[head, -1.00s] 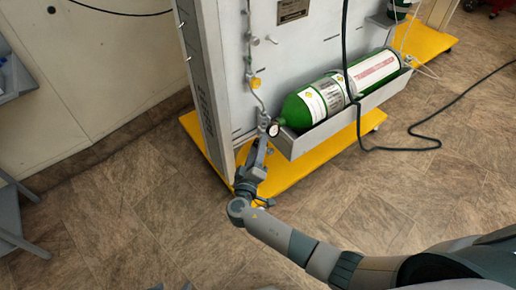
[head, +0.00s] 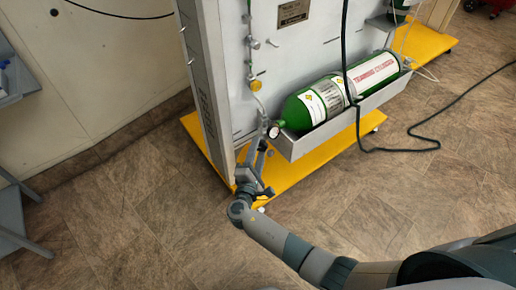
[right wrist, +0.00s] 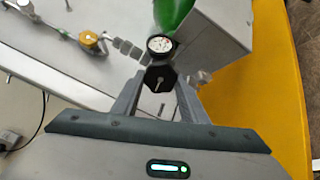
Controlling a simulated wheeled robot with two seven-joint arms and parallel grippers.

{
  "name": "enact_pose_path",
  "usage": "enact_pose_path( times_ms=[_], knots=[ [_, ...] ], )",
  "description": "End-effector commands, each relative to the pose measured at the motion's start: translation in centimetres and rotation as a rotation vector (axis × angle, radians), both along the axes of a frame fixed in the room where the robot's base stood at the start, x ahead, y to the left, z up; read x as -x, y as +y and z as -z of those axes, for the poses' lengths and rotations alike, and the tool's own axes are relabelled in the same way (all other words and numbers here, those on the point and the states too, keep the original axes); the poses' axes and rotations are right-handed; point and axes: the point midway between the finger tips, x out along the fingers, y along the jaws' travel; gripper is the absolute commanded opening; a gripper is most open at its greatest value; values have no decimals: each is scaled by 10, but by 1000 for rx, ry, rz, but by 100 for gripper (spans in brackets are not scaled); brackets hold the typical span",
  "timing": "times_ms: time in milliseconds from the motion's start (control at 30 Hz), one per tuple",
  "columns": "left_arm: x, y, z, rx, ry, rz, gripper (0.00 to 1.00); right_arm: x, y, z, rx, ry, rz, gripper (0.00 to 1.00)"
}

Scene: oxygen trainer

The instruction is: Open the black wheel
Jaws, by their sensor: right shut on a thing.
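The black wheel (right wrist: 159,79) sits in front of a round white-faced gauge (right wrist: 160,45) at the neck of the green cylinder (right wrist: 172,12) in the right wrist view. My right gripper (right wrist: 161,86) has one finger on each side of the wheel and is shut on it. In the head view my right gripper (head: 261,149) is at the left end of the green cylinder (head: 335,98), just below the gauge (head: 274,131). The wheel itself is too small to make out there. My left gripper is not in view.
The cylinder lies in a grey metal tray (head: 345,125) on an upright grey panel (head: 300,50). A yellow base (head: 310,165) is below. A hose with a yellow fitting (head: 256,85) runs down the panel. A black cable (head: 400,149) hangs at right. The floor in front is clear.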

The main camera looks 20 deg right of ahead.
Motion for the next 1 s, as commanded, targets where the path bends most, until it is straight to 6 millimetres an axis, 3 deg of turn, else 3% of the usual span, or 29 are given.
enact_pose_path(
  times_ms=[267,533,1000],
  knots=[
    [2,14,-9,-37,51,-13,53,0,1,-1,231,124,-4,17],
    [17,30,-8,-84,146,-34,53,1,0,0,457,244,-4,17],
    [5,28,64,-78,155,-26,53,2,-2,2,850,455,-4,17]
  ],
)
